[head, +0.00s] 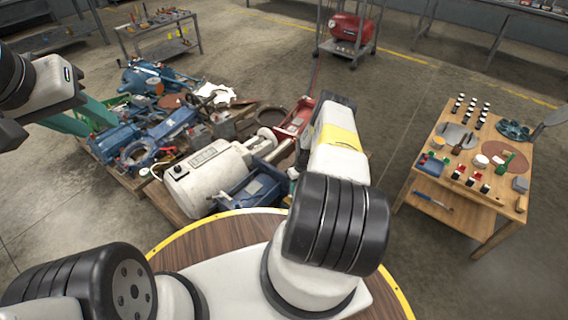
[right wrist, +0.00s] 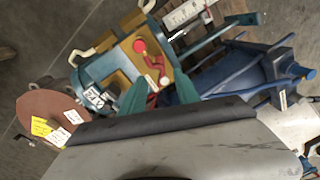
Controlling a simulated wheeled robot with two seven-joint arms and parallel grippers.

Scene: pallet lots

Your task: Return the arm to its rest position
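In the head view my left arm comes in at the upper left. Its teal gripper (head: 84,116) reaches toward the left end of the heap of machine parts; the gap between its fingers is not clear. My right arm rises over the round wooden top in the middle, and its gripper is hidden in the head view. In the right wrist view the teal fingertips of my right gripper (right wrist: 152,88) stand apart with nothing held between them. Beyond them is a teal and yellow motor (right wrist: 120,72) with a white label.
Motors and pumps lie heaped on a pallet (head: 166,206), including a large cream motor (head: 200,184). A wooden table (head: 438,190) with small parts stands at the right. A red compressor (head: 351,28) is on a cart behind. Floor is clear between pallet and table.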

